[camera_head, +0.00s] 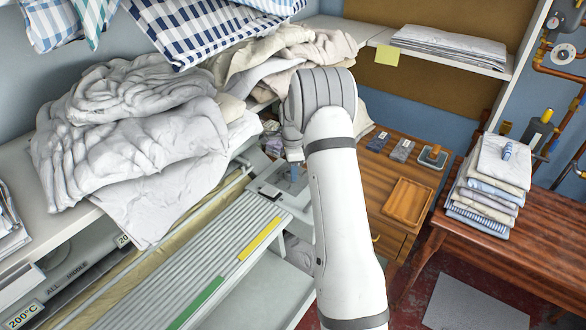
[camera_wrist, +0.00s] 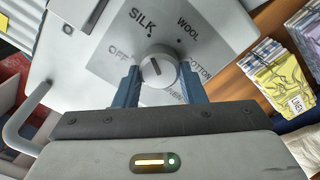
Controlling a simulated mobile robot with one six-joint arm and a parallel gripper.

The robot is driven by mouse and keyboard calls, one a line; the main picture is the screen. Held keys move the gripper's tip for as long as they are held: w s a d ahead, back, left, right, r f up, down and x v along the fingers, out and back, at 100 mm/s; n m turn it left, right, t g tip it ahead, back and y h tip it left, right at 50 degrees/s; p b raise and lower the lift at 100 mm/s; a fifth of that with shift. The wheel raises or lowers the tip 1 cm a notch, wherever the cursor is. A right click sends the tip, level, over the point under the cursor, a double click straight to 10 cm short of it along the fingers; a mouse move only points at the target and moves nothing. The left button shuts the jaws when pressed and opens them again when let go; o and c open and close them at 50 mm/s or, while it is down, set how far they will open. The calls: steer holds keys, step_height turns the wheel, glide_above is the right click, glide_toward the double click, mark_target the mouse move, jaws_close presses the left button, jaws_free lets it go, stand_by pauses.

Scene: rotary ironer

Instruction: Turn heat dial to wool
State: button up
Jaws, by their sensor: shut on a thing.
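The round light-grey heat dial (camera_wrist: 158,71) sits on a grey panel (camera_wrist: 205,30) in the wrist view. OFF, SILK, WOOL and COTTON are printed around it; a lower label is partly hidden by my fingers. The dial's dark mark points up and slightly left, roughly towards the SILK dot and left of WOOL. My gripper (camera_wrist: 160,82) has its two blue fingers on either side of the dial, shut on it. In the head view my gripper (camera_head: 293,172) is down at the ironer's end panel, and my arm hides much there; the dial cannot be made out.
A heap of white laundry (camera_head: 130,130) lies on the shelf left of my arm. The slatted ironer bed (camera_head: 215,270) runs below it. A wooden cabinet (camera_head: 405,200) and folded linens (camera_head: 490,185) stand to the right. A curved handle (camera_wrist: 25,120) shows at the wrist view's left.

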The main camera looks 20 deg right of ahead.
steer(key=shift+w+r, duration=0.1)
steer(key=shift+w, duration=0.05)
steer(key=shift+n+b, duration=0.3)
steer(key=shift+n, duration=0.1)
steer(key=n+b, duration=0.1)
steer(key=n, duration=0.1)
steer(key=n+b, duration=0.1)
steer(key=n, duration=0.2)
steer(key=shift+w+n+b, duration=0.2)
steer(key=shift+n+b, duration=0.1)
steer(key=n+b, duration=0.1)
steer(key=n, duration=0.2)
steer(key=shift+w+a+r+n, duration=0.1)
steer(key=shift+n, duration=0.2)
steer(key=n, duration=0.3)
steer(key=shift+n+b, duration=0.3)
steer(key=shift+b, duration=0.1)
steer(key=n, duration=0.5)
steer(key=shift+w+a+b, duration=0.1)
steer(key=shift+a+b, duration=0.05)
steer(key=shift+b, duration=0.25)
steer(key=shift+r+n, duration=0.1)
steer(key=shift+n, duration=2.4)
